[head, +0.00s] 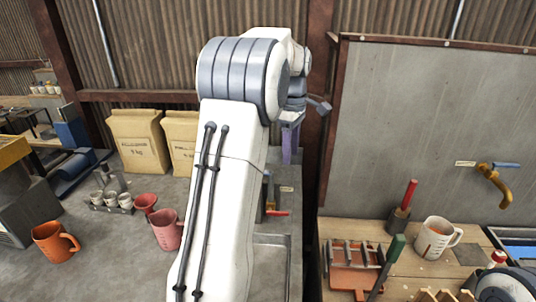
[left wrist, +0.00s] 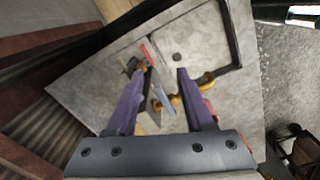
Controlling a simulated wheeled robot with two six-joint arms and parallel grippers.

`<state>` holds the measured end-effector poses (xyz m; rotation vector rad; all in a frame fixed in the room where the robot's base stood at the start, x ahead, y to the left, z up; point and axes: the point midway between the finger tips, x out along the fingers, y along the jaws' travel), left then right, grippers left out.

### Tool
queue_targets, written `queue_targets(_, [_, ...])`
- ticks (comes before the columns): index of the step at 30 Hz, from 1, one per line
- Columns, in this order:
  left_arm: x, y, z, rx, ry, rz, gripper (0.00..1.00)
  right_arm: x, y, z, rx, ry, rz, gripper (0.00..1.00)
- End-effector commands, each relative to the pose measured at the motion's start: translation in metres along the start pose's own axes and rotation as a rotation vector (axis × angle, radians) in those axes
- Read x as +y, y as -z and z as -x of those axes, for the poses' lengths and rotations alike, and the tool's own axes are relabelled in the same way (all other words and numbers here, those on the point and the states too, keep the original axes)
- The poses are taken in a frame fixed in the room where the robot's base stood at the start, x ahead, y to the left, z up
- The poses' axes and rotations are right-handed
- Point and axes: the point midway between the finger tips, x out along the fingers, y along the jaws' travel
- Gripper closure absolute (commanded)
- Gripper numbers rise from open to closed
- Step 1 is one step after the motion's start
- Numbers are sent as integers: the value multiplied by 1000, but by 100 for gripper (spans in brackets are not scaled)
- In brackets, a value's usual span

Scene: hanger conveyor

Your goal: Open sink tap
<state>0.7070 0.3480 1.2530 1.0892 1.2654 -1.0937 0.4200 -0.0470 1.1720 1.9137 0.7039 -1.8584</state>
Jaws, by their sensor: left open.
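The sink basin (head: 271,262) shows beside my left arm in the head view, partly hidden by it. A tap with a red lever (head: 277,213) stands at its back edge. In the left wrist view the sink basin (left wrist: 207,42) lies beyond the fingertips. The red lever (left wrist: 146,52) is near the left fingertip; a blue lever (left wrist: 163,99) and brass tap parts (left wrist: 203,80) show between and behind the fingers. My left gripper (left wrist: 160,74) is open and empty, with purple fingers; it also shows behind the arm in the head view (head: 290,140). I cannot tell whether it touches the tap.
A brass wall tap with a blue handle (head: 505,165) is at the right. Paper bags (head: 139,140), an orange jug (head: 54,241) and a pink jug (head: 167,230) stand on the left counter. A white jug (head: 437,238) and a red rack (head: 354,268) stand at the right.

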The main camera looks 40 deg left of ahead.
Motion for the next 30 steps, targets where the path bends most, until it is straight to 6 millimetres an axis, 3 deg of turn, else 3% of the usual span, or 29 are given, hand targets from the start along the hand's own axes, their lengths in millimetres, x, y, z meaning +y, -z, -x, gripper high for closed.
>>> queue_targets(1, [5,29,10,3,3,116,48,-1,0,10,0,0,0,100])
queue_targets(3, [7,56,14,7,5,238,48,-1,1,14,0,0,0,100])
queue_targets(7, [8,84,18,12,6,367,48,-1,1,17,-1,0,-1,100])
queue_targets(11, [7,91,9,12,9,401,48,-1,1,18,-1,0,0,100])
queue_targets(24, [6,89,-65,12,10,395,48,-2,2,35,0,0,3,100])
queue_targets(30, [7,90,-84,12,6,394,48,-3,2,38,0,0,3,100])
